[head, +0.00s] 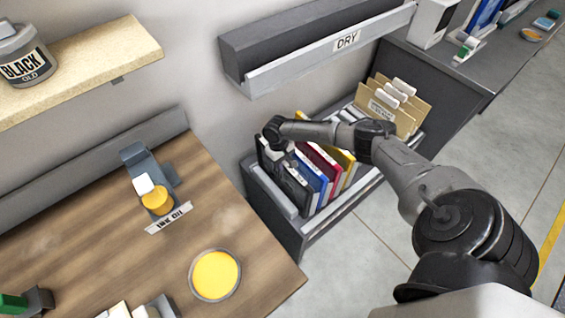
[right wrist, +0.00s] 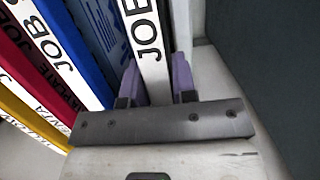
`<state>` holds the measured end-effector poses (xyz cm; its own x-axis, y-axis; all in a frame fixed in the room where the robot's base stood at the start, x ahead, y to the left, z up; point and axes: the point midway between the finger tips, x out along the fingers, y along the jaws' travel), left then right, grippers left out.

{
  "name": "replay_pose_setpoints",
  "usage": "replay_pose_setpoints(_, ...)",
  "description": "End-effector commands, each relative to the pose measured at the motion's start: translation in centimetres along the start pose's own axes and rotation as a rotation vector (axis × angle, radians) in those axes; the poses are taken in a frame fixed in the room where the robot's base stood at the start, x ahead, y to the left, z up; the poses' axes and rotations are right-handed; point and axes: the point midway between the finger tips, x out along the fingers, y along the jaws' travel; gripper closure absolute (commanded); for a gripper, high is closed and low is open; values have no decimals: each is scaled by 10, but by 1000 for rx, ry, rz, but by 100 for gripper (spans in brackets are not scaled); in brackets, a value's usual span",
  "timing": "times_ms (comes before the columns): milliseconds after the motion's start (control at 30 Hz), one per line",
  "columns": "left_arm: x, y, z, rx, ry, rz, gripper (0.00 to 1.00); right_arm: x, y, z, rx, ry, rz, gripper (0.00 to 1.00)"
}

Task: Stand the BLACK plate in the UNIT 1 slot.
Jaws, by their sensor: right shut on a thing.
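The black plate (head: 292,188) stands at the left end of a row of plates in an open drawer in the head view. My right gripper (head: 276,152) is over the top of that end plate, its fingers hard to make out there. In the right wrist view, the two purple fingertips (right wrist: 158,85) are shut on either side of a white-edged plate (right wrist: 150,40) lettered JOB. It stands at the end of the row, among the other plates; its dark face is partly hidden. My left gripper is out of view. No slot marked UNIT 1 shows.
Blue (head: 311,175), magenta (head: 322,160) and yellow (head: 345,160) plates stand beside it. Tan folders (head: 392,110) stand farther back in the drawer. A rack marked DRY (head: 310,55) hangs above. A wooden worktop (head: 100,220) with a yellow ink dish (head: 215,273) lies to the left.

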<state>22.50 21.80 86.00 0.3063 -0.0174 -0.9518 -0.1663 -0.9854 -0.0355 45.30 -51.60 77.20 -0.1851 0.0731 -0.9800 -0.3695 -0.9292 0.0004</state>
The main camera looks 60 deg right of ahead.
Motion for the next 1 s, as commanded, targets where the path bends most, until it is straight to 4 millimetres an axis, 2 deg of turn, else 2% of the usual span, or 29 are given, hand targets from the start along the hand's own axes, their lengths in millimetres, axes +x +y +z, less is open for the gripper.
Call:
replay_pose_setpoints(833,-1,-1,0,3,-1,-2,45,7,0,-2,1,1,0,100)
replay_pose_setpoints(867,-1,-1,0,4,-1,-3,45,7,0,-2,1,1,0,74)
replay_pose_setpoints(1000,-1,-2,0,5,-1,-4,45,7,0,-1,0,0,0,60)
